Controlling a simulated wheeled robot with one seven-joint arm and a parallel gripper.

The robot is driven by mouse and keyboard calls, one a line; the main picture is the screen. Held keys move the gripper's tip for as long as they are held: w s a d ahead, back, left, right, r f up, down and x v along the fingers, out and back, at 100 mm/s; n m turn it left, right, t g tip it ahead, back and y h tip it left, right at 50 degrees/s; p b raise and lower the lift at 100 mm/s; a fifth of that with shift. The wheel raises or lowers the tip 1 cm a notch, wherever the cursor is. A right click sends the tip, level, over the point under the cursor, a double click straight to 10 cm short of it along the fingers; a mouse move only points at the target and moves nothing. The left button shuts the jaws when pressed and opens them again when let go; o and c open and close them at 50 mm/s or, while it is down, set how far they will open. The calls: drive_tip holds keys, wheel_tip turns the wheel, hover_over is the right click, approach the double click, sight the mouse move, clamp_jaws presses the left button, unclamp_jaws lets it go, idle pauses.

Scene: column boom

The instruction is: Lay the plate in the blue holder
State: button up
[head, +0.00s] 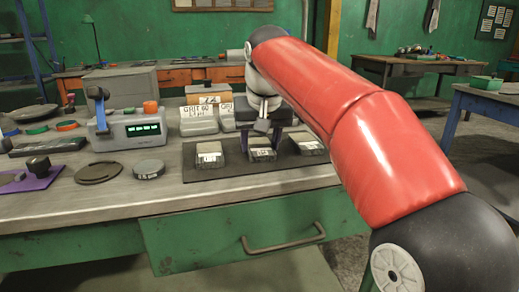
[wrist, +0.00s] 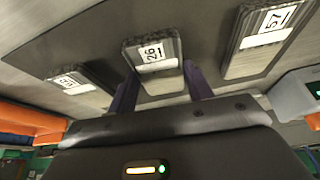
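Three grey plates with white number labels lie in a row on a dark mat: a left plate (head: 209,160), a middle plate (head: 262,154) and a right plate (head: 309,147). In the wrist view the middle plate (wrist: 155,65) reads 26 and another plate (wrist: 262,38) reads 57. My gripper (head: 262,138) is over the middle plate, pointing down. In the wrist view its two dark purple fingers (wrist: 160,72) stand apart, one on each side of the middle plate, with gaps showing. I cannot make out a blue holder in either view.
The dark mat (head: 240,177) lies on a grey bench. Left of it are a round dark disc (head: 98,172), a small puck (head: 148,169), a purple pad (head: 30,179) and a grey device (head: 136,130) with a green display. Boxes (head: 198,120) stand behind. The bench's front strip is clear.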

drive_tip(key=c, duration=0.7)
clamp_jaws()
drive_tip(key=shift+r, duration=0.1)
drive_tip(key=shift+r, duration=0.15)
